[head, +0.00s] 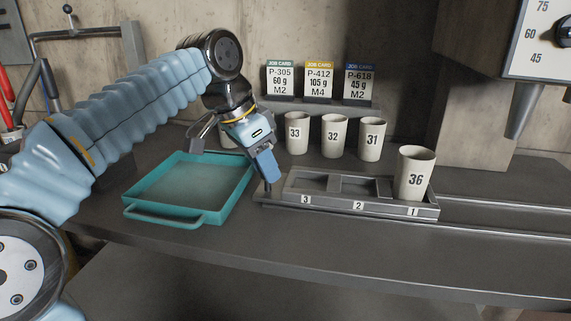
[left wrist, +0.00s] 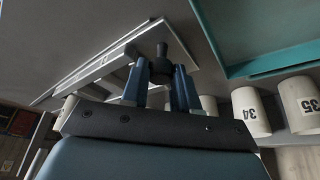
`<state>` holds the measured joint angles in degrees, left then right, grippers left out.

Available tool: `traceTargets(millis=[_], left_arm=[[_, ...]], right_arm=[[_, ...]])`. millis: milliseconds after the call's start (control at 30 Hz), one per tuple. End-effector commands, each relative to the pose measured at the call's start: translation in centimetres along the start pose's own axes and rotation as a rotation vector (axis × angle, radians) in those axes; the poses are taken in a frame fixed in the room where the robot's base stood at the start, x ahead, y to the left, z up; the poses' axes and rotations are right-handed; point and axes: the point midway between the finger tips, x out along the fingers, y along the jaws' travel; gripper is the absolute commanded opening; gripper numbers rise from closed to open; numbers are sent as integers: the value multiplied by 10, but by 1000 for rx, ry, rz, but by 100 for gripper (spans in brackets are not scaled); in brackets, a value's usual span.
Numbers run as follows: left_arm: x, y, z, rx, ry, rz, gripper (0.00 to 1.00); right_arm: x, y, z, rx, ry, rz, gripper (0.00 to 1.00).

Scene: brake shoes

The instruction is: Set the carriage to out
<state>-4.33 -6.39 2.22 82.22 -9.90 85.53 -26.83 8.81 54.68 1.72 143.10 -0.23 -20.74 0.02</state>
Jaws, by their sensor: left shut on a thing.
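The grey carriage (head: 328,202) sits on the bench with three slots labelled 3, 2 and 1 from left to right. A cup marked 36 (head: 414,175) stands upright in slot 1; slots 2 and 3 are empty. My left gripper (head: 268,183) is at the carriage's left end, shut on its dark knob (left wrist: 161,66), which shows between the fingers in the left wrist view. The carriage (left wrist: 172,36) also shows beyond the knob there. My right gripper is not in view.
Rails (head: 500,234) run right from the carriage, below a gauge housing (head: 540,40). A teal tray (head: 165,215) lies to the left. Cups 33 (head: 297,133), 32 (head: 334,136) and 31 (head: 372,139) stand behind, under job cards (head: 319,81). Cups 34 (left wrist: 250,113) and 35 (left wrist: 300,104) show at the wrist.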

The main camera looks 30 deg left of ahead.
Motion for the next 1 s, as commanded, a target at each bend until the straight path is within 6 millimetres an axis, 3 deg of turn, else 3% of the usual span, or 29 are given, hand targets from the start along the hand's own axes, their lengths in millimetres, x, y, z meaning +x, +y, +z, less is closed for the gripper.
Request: traceTargets(millis=[267,300,467,767,867,1000], left_arm=[[-3,-5,2,-5,1,-11,0],[-3,-5,3,-5,0,-12,32],[-2,-4,2,-4,0,-10,54],[-4,-3,2,-2,0,-6,54],[-14,-3,1,-2,1,-7,54],[-44,-3,0,-3,2,-8,54]], right_arm=[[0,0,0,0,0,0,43],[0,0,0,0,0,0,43],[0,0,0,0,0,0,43],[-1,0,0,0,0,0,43],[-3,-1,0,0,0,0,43],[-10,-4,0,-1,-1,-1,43]])
